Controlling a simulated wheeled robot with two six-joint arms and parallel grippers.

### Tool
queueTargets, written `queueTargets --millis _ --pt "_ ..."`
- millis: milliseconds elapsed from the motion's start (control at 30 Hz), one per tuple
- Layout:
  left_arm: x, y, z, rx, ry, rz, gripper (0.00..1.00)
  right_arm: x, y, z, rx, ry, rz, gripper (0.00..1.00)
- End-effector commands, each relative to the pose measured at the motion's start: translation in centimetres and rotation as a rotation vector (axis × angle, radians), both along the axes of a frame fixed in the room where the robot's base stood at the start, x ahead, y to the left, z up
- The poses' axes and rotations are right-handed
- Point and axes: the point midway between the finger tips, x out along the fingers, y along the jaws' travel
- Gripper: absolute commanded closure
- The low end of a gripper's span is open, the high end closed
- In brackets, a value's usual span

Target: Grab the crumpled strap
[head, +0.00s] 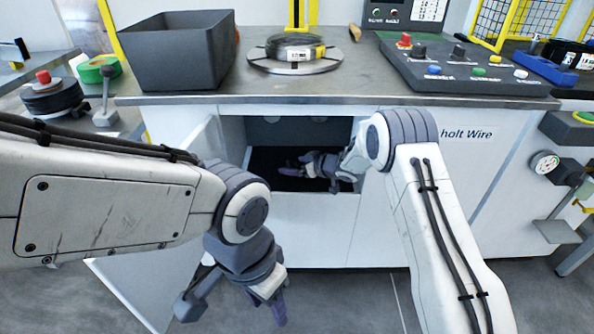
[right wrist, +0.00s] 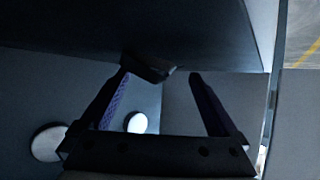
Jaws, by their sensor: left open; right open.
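A small dark, uneven lump (right wrist: 148,67) lies at the edge of a dark surface in the right wrist view. It may be the crumpled strap, but it is too dark to be sure. My right gripper (right wrist: 160,78) is open around it, with the left finger close to the lump and a gap to the right finger. In the head view my right gripper (head: 292,165) reaches inside the open cabinet, and no strap can be made out there. My left gripper (head: 277,304) is open, low in front of the cabinet and away from the lump.
The cabinet compartment (head: 258,184) is dark inside, with its door (head: 203,147) swung open at the left. Above it, the metal bench top (head: 215,97) carries a grey bin (head: 180,60), a wrapped coil (head: 295,48) on a round plate and a control panel (head: 455,75).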

Motion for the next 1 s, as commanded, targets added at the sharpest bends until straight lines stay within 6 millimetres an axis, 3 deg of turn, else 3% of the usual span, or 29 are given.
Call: queueTargets --millis 33,200,267,300,667,933,1000 --pt "0.0 0.0 0.0 0.000 0.000 0.000 0.50 0.0 0.0 0.0 0.000 0.000 0.000 0.08" --pt "0.0 0.0 0.0 0.000 0.000 0.000 0.50 0.0 0.0 0.0 0.000 0.000 0.000 0.73" --pt "0.0 0.0 0.0 0.000 0.000 0.000 0.50 0.0 0.0 0.0 0.000 0.000 0.000 0.96" --pt "0.0 0.0 0.0 0.000 0.000 0.000 0.50 0.0 0.0 0.0 0.000 0.000 0.000 1.00" --pt "0.0 0.0 0.4 0.000 0.000 0.000 0.50 0.0 0.0 0.8 0.000 -0.001 0.000 1.00" --pt "0.0 0.0 2.7 0.000 0.000 0.000 0.50 0.0 0.0 5.1 0.001 -0.002 0.000 1.00" --pt "0.0 0.0 2.7 0.000 0.000 0.000 0.50 -1.4 -0.7 5.3 0.001 0.002 -0.001 1.00"
